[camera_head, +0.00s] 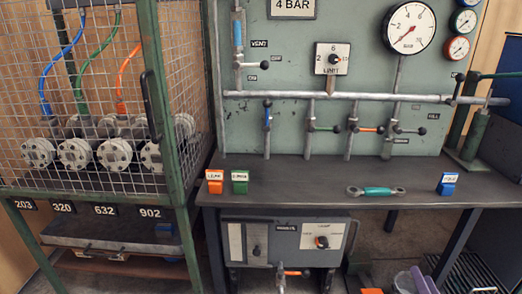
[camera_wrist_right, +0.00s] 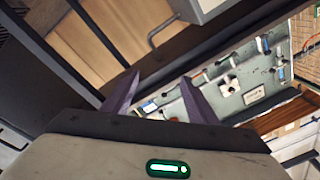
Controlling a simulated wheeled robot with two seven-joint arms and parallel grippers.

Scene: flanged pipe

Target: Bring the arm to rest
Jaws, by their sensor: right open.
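My right gripper (camera_wrist_right: 158,95) shows in the right wrist view. Its two dark purple fingers stand apart with nothing between them. Past the fingers, the tilted green wall panel (camera_wrist_right: 225,85) shows at a distance. My left gripper is in neither view. In the head view the dark workbench (camera_head: 310,175) holds a teal-handled wrench (camera_head: 376,191), an orange tag block (camera_head: 214,182), a green tag block (camera_head: 240,182) and a blue tag block (camera_head: 447,185).
A green-framed mesh cage (camera_head: 172,150) stands at left, holding grey flanges (camera_head: 75,153) and coloured hoses. Pipes, valve levers and a gauge (camera_head: 409,27) cover the panel behind the bench. A grey control box (camera_head: 285,240) sits below. The bench top between the tags and wrench is clear.

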